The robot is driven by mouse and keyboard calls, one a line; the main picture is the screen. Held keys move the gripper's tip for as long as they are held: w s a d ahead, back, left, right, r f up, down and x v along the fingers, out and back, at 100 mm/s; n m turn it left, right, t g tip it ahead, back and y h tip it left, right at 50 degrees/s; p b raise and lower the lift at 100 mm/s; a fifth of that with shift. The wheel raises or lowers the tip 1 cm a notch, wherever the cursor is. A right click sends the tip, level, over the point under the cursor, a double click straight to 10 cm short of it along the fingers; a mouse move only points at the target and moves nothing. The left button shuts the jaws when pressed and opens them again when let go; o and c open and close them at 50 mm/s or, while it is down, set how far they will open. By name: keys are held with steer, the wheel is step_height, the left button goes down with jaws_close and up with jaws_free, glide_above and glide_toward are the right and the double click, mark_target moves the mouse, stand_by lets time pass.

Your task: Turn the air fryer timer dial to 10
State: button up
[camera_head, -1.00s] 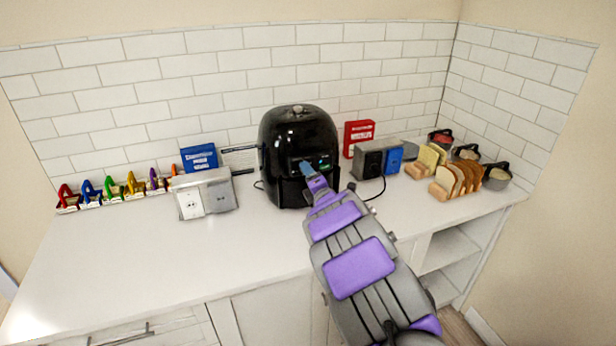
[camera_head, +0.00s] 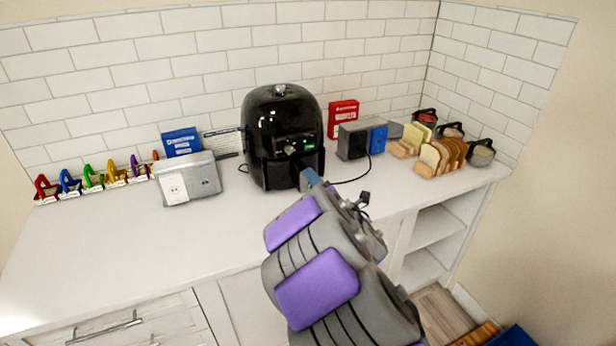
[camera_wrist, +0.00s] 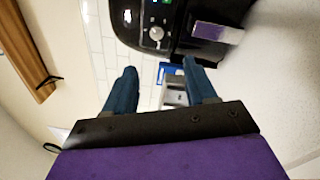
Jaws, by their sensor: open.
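The black air fryer (camera_head: 283,108) stands upright on the counter against the tiled wall. Its front panel carries a small round dial (camera_head: 290,150) with a lit green display to its right. In the wrist view the air fryer (camera_wrist: 240,8) is at the top, and a silver dial (camera_wrist: 156,33) lies just beyond the fingertips. The dial's numbers are too small to read. My gripper (camera_wrist: 159,66) is open, with its blue fingers spread and nothing between them. In the head view my gripper (camera_head: 311,179) is low, in front of the fryer's lower right side, below the dial.
A silver box with a socket (camera_head: 188,178) and a blue box (camera_head: 181,142) stand left of the fryer. A red box (camera_head: 342,119), a grey-and-blue device and bread slices (camera_head: 440,157) are to the right. The front left counter (camera_head: 130,240) is clear.

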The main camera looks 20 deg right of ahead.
steer(key=shift+s, duration=1.25)
